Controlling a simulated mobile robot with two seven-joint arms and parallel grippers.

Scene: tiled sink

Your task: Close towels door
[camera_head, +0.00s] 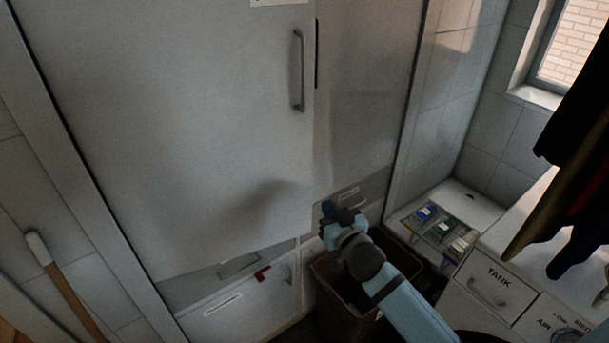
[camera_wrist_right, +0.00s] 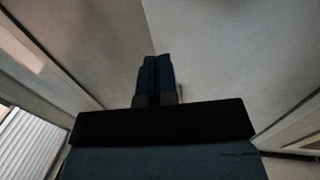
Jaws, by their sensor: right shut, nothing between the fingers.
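A large grey cupboard door (camera_head: 180,120) with a vertical bar handle (camera_head: 298,70) fills the left and middle of the head view. A label at its top is cut off, so I cannot read it. Its right edge stands beside a second grey panel (camera_head: 365,90); I cannot tell how far ajar it is. My right gripper (camera_head: 335,210) is shut and empty near the door's lower right corner. In the right wrist view its fingers (camera_wrist_right: 155,75) point toward the line between two pale surfaces. Contact with the door cannot be told. My left gripper is out of view.
A brown bin (camera_head: 345,298) stands below my right arm. Lower drawers (camera_head: 245,300) sit under the door. At right are a tray of small packets (camera_head: 440,228), a "TANK" drawer (camera_head: 488,285) and dark hanging cloth (camera_head: 570,180). A wooden-handled tool (camera_head: 60,280) leans at left.

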